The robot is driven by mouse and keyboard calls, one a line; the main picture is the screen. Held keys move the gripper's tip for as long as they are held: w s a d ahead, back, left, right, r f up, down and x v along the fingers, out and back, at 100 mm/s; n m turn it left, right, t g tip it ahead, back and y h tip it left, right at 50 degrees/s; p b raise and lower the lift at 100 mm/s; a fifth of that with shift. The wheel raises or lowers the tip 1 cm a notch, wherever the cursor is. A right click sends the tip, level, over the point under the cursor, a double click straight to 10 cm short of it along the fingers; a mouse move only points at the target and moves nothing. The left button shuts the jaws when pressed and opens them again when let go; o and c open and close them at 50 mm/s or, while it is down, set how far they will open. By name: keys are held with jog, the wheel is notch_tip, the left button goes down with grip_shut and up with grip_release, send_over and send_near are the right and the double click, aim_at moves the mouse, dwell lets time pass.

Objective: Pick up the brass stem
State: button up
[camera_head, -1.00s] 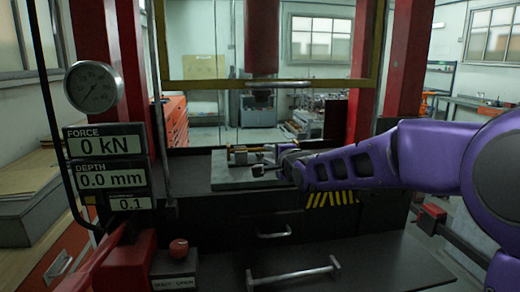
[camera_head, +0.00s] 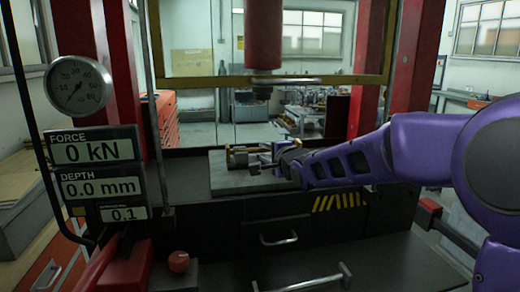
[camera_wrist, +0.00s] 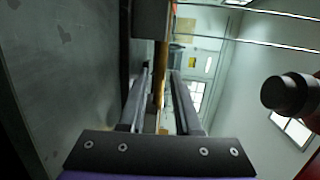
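The brass stem (camera_wrist: 159,72) shows as a thin yellow rod in the wrist view, running out from a grey metal block (camera_wrist: 151,18). My gripper (camera_wrist: 162,69) has one finger on each side of the stem, with a visible gap at the right finger. Contact at the left finger is unclear. In the head view my gripper (camera_head: 268,164) is at the small metal and brass assembly (camera_head: 238,157) on the grey plate (camera_head: 228,181). The stem's details there are too small to tell.
A dark cylindrical end (camera_wrist: 287,95) shows at right in the wrist view. The readout (camera_head: 98,172) shows 0 kN and 0.0 mm.

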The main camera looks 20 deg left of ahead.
jog(key=shift+w+a, duration=0.15)
grip_shut()
jog(key=shift+r, duration=0.1)
dwell(1.4)
